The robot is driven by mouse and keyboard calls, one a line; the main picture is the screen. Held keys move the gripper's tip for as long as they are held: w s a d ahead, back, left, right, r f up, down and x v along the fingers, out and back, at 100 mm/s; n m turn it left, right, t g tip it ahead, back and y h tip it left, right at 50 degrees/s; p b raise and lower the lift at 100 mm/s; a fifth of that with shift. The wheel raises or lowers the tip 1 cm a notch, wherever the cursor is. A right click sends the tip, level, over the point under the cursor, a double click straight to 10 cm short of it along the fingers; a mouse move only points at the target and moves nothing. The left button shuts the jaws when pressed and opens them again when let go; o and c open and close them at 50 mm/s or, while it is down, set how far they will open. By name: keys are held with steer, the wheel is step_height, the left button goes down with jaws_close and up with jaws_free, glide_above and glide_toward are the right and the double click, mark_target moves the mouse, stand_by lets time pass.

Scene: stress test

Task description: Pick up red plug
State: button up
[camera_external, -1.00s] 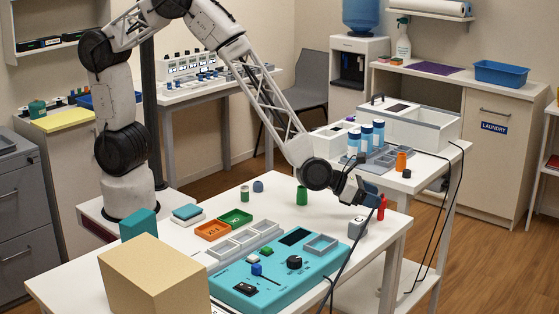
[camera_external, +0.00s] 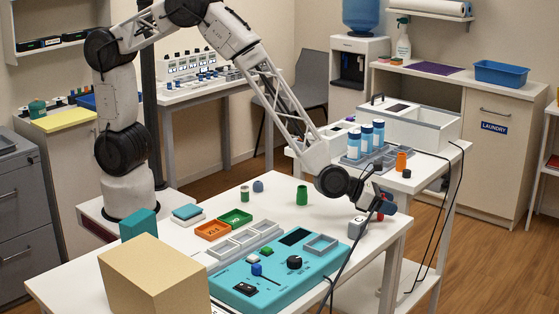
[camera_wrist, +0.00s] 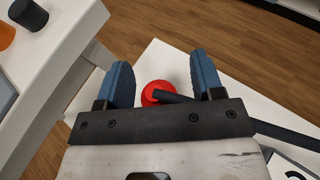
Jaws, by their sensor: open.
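The red plug (camera_wrist: 156,93) shows in the wrist view as a round red top between my two blue fingers, with a dark piece, perhaps its cable, running right from it. In the external view only a small red part of the plug (camera_external: 380,217) shows under my gripper (camera_external: 387,207), near the table's right corner. My gripper (camera_wrist: 160,64) is open, with a finger on each side of the plug and a visible gap to each. The plug's lower part is hidden.
A grey block (camera_external: 357,228) stands just left of my gripper. The teal panel (camera_external: 290,280) lies further left with a black cable (camera_external: 345,262) nearby.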

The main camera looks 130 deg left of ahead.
steer(key=shift+c, duration=0.2)
steer(key=c, duration=1)
steer(key=shift+o, duration=0.2)
steer(key=shift+r, duration=0.85)
step_height(320, 180, up, 2)
steer(key=shift+r, duration=0.1)
steer(key=s+d, duration=0.3)
steer(key=s, duration=0.4)
steer(key=s+d+r, duration=0.1)
steer(key=s+d, duration=0.2)
steer(key=s, duration=0.4)
steer(key=shift+s, duration=0.4)
